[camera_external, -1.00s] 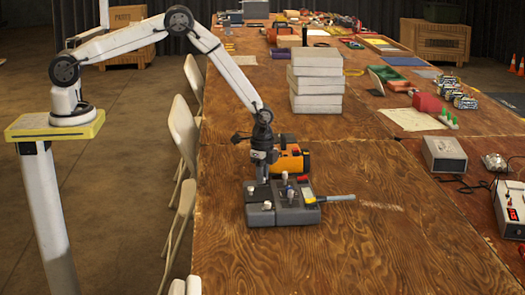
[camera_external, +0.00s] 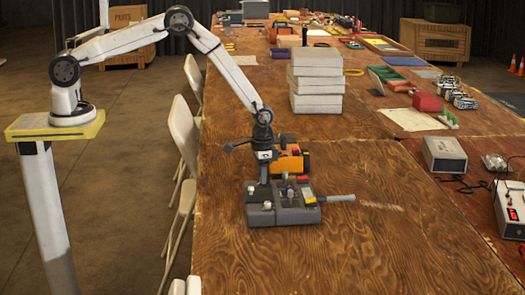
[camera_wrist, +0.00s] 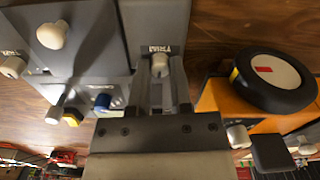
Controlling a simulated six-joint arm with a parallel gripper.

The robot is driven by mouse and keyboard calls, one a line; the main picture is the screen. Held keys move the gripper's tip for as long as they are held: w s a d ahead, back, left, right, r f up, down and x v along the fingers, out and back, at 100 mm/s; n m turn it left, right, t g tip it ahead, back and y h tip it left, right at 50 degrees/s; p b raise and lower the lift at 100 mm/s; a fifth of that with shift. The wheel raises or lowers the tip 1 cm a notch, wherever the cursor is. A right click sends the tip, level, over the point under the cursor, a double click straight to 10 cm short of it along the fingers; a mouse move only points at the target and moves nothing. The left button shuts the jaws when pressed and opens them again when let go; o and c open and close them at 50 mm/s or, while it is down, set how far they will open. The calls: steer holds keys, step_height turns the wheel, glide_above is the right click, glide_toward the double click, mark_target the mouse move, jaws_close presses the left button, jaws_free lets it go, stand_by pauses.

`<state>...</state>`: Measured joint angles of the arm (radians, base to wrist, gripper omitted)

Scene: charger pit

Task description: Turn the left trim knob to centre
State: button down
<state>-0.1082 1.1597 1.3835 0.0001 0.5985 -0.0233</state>
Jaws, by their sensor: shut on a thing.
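A grey control box (camera_external: 290,217) sits on the wooden table in the external view. In the wrist view, the left trim knob (camera_wrist: 160,63) is a small pale knob beside an upside-down TRIM label. My gripper (camera_wrist: 161,88) has its two fingers on either side of this knob and is shut on it. In the external view my gripper (camera_external: 263,180) points down onto the back left of the box and hides part of it. A second pale trim knob (camera_wrist: 12,67) sits at the left edge of the wrist view. The held knob's pointer direction is not clear.
An orange device (camera_external: 290,161) with a black round part (camera_wrist: 272,82) stands close behind the box. The table front is clear.

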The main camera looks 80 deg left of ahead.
steer(key=shift+n, duration=0.7)
steer(key=c, duration=0.8)
jaws_free()
steer(key=shift+r, duration=3.95)
